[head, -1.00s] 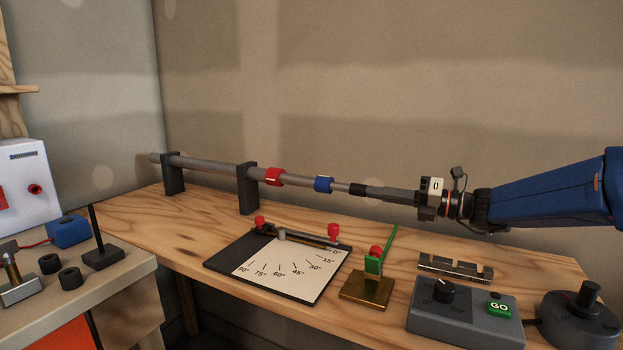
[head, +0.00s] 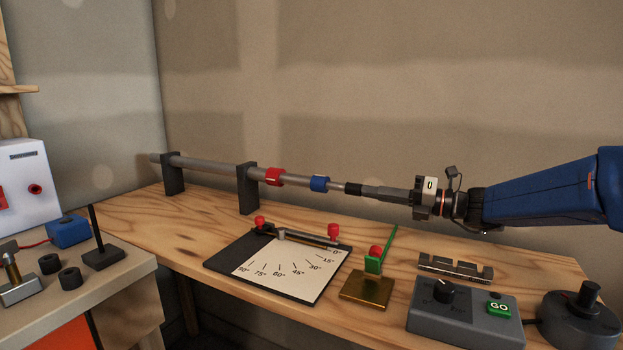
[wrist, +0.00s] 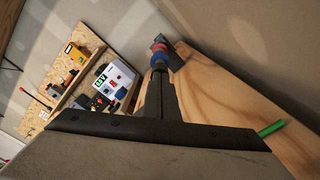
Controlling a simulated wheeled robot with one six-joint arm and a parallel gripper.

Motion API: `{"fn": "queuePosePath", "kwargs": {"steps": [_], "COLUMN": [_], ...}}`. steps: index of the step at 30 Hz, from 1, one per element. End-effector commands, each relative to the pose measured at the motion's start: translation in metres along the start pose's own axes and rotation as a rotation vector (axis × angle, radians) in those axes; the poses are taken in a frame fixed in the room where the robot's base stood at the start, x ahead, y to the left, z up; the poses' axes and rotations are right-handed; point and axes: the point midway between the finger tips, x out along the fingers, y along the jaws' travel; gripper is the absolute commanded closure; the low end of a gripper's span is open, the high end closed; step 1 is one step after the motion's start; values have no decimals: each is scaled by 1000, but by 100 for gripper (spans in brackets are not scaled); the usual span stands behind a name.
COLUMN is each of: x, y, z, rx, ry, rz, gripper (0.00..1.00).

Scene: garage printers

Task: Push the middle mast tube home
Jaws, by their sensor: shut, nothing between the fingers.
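The grey telescoping mast (head: 205,164) lies level across two dark upright supports. A red collar (head: 275,177) sits on it, and a blue collar (head: 320,184) is further right. A short stretch of grey tube (head: 299,181) shows between the collars. A thin tube with a black end (head: 353,189) sticks out right of the blue collar. My gripper (head: 364,190) is shut and in line with the mast, its tips at the black end; whether they touch it I cannot tell. In the wrist view, the blue collar (wrist: 158,59) and red collar (wrist: 159,47) appear just beyond my gripper (wrist: 160,75).
Below the mast are an angle board (head: 290,265), a brass block (head: 366,291) with a green flag, a metal rail (head: 455,268) and a grey control box (head: 465,315) with a GO button. A side bench (head: 130,275) stands at the left. The wall runs behind.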

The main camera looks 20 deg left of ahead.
Motion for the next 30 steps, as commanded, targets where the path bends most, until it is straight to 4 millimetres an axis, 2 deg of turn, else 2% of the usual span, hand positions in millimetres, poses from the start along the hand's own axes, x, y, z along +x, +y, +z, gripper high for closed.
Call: {"fn": "queuePosePath", "kwargs": {"steps": [30], "x": [8], "y": [0], "z": [0], "rx": [0], "ry": [1], "rz": [0], "gripper": [100]}}
